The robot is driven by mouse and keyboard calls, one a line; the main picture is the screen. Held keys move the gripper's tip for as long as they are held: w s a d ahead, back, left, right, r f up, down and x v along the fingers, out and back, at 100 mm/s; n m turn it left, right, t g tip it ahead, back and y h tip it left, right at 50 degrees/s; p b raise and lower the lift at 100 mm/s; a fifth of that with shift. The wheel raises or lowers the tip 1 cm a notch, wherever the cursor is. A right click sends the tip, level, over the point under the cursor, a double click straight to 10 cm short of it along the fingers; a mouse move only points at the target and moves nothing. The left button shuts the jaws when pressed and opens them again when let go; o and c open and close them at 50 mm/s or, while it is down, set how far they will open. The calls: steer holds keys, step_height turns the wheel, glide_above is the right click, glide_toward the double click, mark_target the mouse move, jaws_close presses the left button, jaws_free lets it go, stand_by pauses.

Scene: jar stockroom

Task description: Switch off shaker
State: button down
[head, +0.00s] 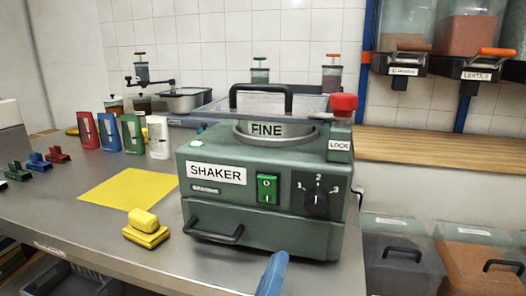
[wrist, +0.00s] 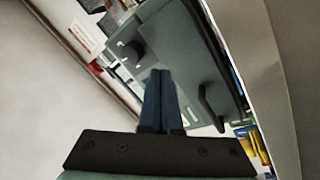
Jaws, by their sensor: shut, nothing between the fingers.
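The shaker (head: 240,222) is a grey-green box on the steel bench in the head view, labelled SHAKER. Its green rocker switch (head: 268,189) is on the front, with marks at top and bottom. A black dial (head: 317,198) numbered 1 to 3 sits right of it. My gripper (head: 275,268) shows as a blue finger end low in front of the shaker, below the switch. In the wrist view the blue fingers of my gripper (wrist: 162,73) are together and empty, pointing at the shaker front (wrist: 188,50). The switch is not visible there, perhaps hidden by the fingers.
A black drawer handle (head: 215,232) projects from the shaker's lower front. A red knob (head: 343,103) marked LOCK sits at its top right. A yellow block (head: 146,230) and yellow sheet (head: 128,188) lie left. Coloured packs (head: 132,133) stand behind.

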steer(key=s+a+r+n+y+p, duration=0.2)
steer(key=s+a+r+n+p, duration=0.3)
steer(key=p, duration=1.4)
steer(key=s+n, duration=0.1)
steer(key=n, duration=0.3)
steer(key=shift+s+a+r+g, duration=0.15)
steer(key=shift+s+r+g, duration=0.2)
steer(key=shift+r+g, duration=0.05)
steer(key=shift+w, duration=0.1)
steer(key=p, duration=0.4)
glide_toward(268, 183)
steer(key=x, duration=0.5)
steer(key=shift+w, duration=0.1)
steer(key=shift+x, duration=0.8)
